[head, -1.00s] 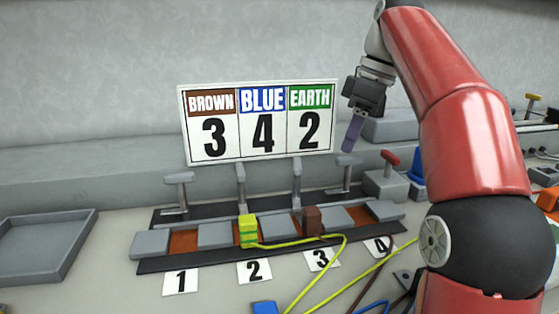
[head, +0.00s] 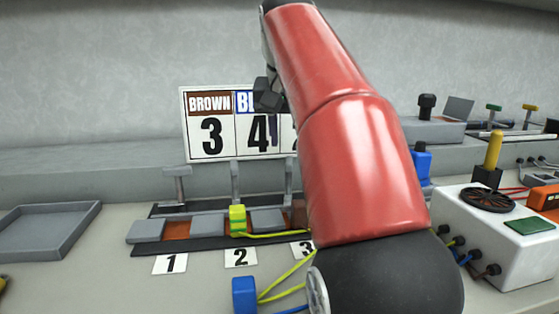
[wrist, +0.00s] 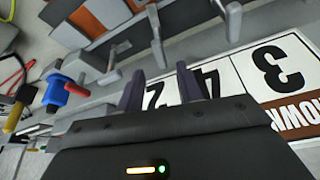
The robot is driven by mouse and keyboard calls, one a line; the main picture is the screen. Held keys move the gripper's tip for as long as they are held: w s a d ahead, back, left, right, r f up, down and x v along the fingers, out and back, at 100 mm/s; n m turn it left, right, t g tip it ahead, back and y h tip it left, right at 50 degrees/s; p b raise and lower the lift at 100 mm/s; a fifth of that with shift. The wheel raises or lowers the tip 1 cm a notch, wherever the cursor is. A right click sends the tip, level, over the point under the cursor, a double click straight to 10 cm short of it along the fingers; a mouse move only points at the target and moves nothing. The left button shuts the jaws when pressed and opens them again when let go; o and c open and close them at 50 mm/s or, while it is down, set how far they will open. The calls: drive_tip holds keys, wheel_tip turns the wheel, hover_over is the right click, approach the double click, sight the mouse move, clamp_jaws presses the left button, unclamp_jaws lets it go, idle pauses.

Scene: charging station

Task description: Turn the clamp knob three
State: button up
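A clamp rail with numbered cards stands on the bench in the head view. The grey T-shaped clamp knob three (head: 290,173) stands upright behind card 3 (head: 303,249), close to my arm's edge. Clamp knob two (head: 235,172) and clamp knob one (head: 176,174) stand to its left; the fourth is hidden by my arm. My gripper (head: 273,132) is above the rail, in front of the sign (head: 210,128), higher than the knobs. In the wrist view my gripper (wrist: 160,80) has its two dark purple fingers apart, with nothing between them. T-shaped clamps show beyond them, their numbers unclear.
A blue plug (head: 244,294) and cables lie in front. An empty grey tray (head: 45,240) is left, a white box (head: 510,250) right.

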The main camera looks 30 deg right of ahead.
sight(289, 161)
drive_tip(key=b+x, duration=0.1)
drive_tip(key=x, duration=0.4)
drive_tip(key=shift+f, duration=0.2)
clamp_jaws()
